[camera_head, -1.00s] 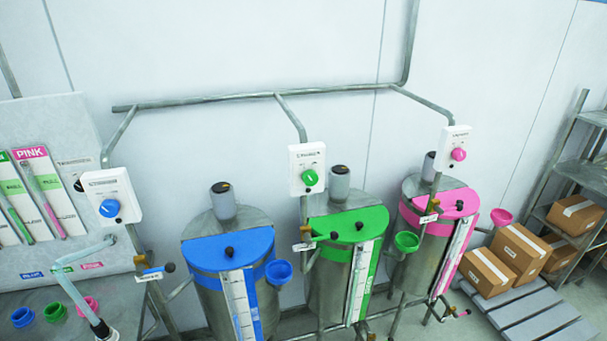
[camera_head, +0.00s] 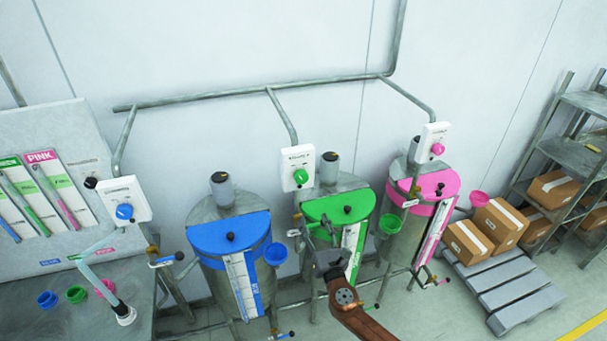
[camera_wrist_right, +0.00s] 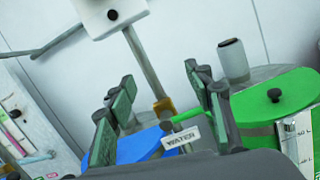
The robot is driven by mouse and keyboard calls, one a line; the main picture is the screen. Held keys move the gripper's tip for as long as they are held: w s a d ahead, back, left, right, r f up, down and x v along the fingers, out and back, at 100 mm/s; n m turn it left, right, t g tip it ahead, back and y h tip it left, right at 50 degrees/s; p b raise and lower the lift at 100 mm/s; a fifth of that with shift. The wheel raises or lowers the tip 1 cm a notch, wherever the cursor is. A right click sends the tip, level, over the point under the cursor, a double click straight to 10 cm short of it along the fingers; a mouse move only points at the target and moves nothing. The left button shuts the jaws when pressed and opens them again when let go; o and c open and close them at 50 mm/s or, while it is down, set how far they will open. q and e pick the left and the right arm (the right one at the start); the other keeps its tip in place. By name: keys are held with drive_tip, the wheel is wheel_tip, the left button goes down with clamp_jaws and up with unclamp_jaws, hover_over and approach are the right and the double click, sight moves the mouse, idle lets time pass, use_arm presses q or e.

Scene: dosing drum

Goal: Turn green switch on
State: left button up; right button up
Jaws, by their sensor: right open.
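The green switch (camera_head: 300,176) is a round green knob on a white box (camera_head: 298,157) fixed to a pipe above the blue and green drums. My right gripper (camera_head: 321,237) is open and empty, in front of the green drum's lid (camera_head: 345,207), below and slightly right of the switch. In the right wrist view its two fingers (camera_wrist_right: 160,112) stand apart, with a pipe and a small label behind them. My left gripper is not in view.
A blue drum (camera_head: 230,236) stands left and a pink-lidded drum (camera_head: 437,186) right, each with a switch box above. A funnel (camera_head: 390,223) juts out beside the green drum. Cartons (camera_head: 468,240) sit on a pallet at the right.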

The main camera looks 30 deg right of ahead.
sight(303, 180)
drive_tip(key=s+a+r+n+t+p, duration=0.1)
drive_tip(key=a+r+n+t, duration=0.1)
drive_tip(key=r, duration=0.4)
drive_tip(key=s+a+r+n+t, duration=0.1)
drive_tip(key=s+r, duration=0.1)
drive_tip(key=r, duration=0.5)
drive_tip(key=shift+y, duration=0.3)
drive_tip(key=p+x, duration=0.1)
drive_tip(key=x, duration=0.2)
drive_tip(key=p+x, duration=0.1)
drive_tip(key=x, duration=0.2)
drive_tip(key=shift+w+a+f, duration=0.15)
drive_tip(key=shift+w+f, duration=0.05)
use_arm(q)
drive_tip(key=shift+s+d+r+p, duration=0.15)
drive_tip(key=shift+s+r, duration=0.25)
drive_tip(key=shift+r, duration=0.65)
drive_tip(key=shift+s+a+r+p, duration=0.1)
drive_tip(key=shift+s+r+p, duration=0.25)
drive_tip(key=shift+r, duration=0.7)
use_arm(e)
drive_tip(key=shift+w+r, duration=0.15)
drive_tip(key=shift+w, duration=0.45)
drive_tip(key=shift+c, duration=0.3)
drive_tip(key=c, duration=1.1)
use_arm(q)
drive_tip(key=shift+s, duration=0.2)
